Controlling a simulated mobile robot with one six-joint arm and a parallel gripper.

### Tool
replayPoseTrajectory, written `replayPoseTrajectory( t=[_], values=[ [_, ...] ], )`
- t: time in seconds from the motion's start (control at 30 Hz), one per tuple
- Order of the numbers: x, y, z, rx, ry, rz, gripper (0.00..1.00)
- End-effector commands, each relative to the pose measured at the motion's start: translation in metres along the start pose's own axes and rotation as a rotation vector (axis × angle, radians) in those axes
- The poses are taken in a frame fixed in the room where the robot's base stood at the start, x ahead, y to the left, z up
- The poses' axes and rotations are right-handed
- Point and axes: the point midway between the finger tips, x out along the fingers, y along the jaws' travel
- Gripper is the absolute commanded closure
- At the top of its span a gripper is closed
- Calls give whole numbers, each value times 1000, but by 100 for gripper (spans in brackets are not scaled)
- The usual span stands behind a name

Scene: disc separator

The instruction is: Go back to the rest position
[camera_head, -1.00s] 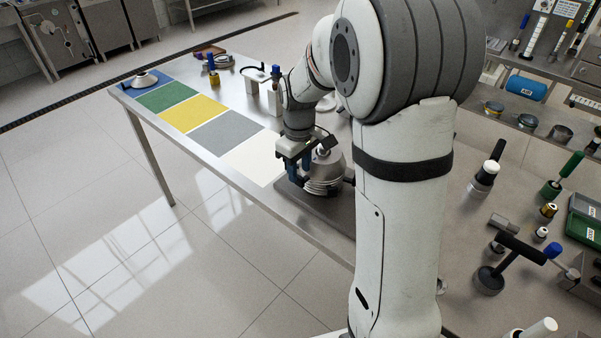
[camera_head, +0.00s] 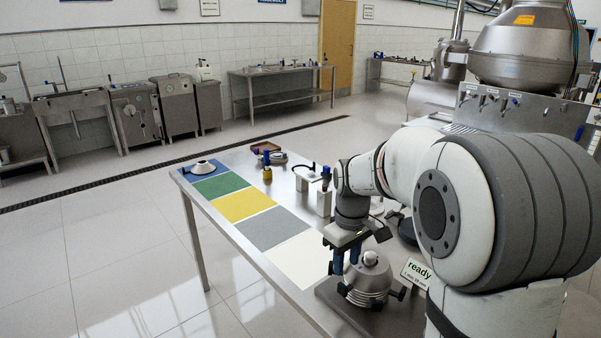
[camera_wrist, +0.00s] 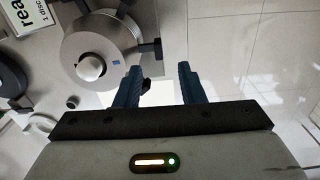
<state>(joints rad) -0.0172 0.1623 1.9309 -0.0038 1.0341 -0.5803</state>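My gripper (camera_head: 344,262) hangs at the near end of the steel table, beside and slightly above the metal disc stack (camera_head: 370,278) with its domed top. In the wrist view my gripper's two blue fingers (camera_wrist: 158,85) are apart with nothing between them. The round domed device (camera_wrist: 98,50) lies beyond and left of the fingertips there. In the head view the fingers partly overlap the left side of the device, so I cannot tell whether they touch it.
Blue, green, yellow, grey and white mats run along the table, with a metal cone (camera_head: 203,167) on the blue mat (camera_head: 187,174). A "ready" sign (camera_head: 417,271) stands right of the disc stack. Floor left of the table (camera_head: 196,240) is clear.

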Motion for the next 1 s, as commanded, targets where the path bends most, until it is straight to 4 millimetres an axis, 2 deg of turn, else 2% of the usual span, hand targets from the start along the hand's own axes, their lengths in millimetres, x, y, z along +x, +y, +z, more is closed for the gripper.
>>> replayPoseTrajectory(
  t=[0.23, 0.4, 0.53, 0.7, 1.0],
  values=[
    [-31, -40, 67, 216, 83, 43, 64],
    [-36, -72, 117, 391, 150, 63, 64],
    [-33, -91, 147, 499, 194, 70, 64],
    [-26, -105, 168, 581, 227, 72, 64],
    [-24, -108, 172, 600, 233, 71, 64]
  ],
)
